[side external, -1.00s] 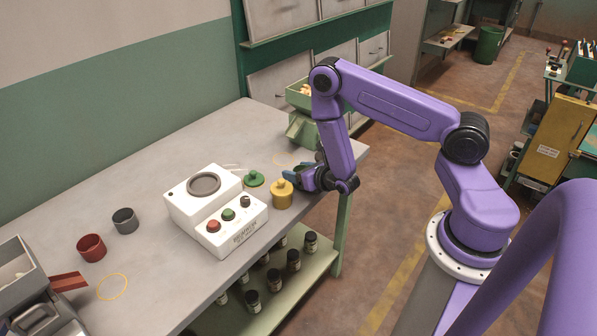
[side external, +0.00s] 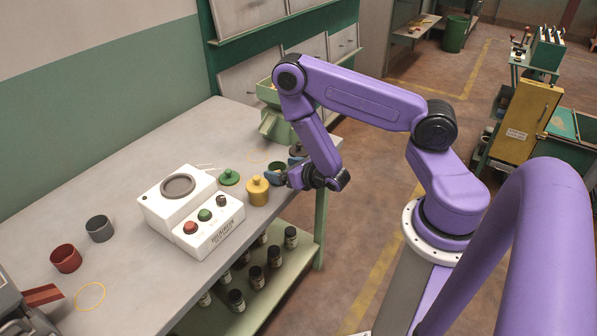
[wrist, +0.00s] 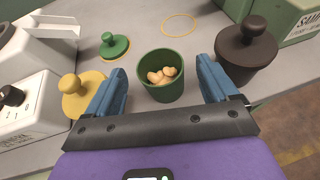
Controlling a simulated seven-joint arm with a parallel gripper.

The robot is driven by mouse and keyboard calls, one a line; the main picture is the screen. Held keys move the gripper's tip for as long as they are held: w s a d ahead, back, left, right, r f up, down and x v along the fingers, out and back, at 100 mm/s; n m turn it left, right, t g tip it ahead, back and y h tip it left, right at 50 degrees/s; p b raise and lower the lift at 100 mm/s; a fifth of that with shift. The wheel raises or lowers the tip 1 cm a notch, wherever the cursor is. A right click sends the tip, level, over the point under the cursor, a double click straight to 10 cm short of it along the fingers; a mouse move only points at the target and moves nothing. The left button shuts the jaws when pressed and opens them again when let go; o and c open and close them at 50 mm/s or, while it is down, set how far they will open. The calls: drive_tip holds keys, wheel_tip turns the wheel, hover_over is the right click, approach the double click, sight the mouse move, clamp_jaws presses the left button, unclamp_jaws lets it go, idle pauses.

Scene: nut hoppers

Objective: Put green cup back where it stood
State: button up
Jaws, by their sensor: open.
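The green cup (wrist: 161,88) stands upright on the bench with several pale nuts in it. It lies between the two blue fingers of my gripper (wrist: 162,68), with a gap on each side in the wrist view. My gripper (side external: 285,167) is open, low over the bench's right end in the side view. There the green cup (side external: 277,166) is partly hidden by the fingers. A yellow ring (wrist: 180,13) lies on the bench beyond the cup, empty. A green lid (wrist: 115,45) lies apart, up and left of the cup.
A yellow lidded cup (wrist: 78,97) is close to the left finger, a dark lidded cup (wrist: 243,62) close to the right. A white scale (side external: 160,207) and a green hopper (side external: 283,128) stand nearby. Red (side external: 66,259) and grey (side external: 100,229) cups are farther left.

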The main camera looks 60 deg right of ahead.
drive_tip(key=v, duration=0.7)
drive_tip(key=s+d+r+m+g+h, duration=0.1)
drive_tip(key=d+r+m+g+h, duration=0.1)
drive_tip(key=r+m+h, duration=0.5)
drive_tip(key=s+d+r+m+g+h, duration=0.2)
drive_tip(key=r+m+h, duration=0.15)
drive_tip(key=r, duration=0.45)
drive_tip(key=s+a+r+m+g+y, duration=0.3)
drive_tip(key=s+a+m+g+y, duration=0.6)
drive_tip(key=s+a+y, duration=0.4)
drive_tip(key=s+a+m, duration=0.1)
drive_tip(key=s+a, duration=0.2)
drive_tip(key=s, duration=0.1)
drive_tip(key=shift+s+a, duration=0.3)
drive_tip(key=shift+s, duration=0.1)
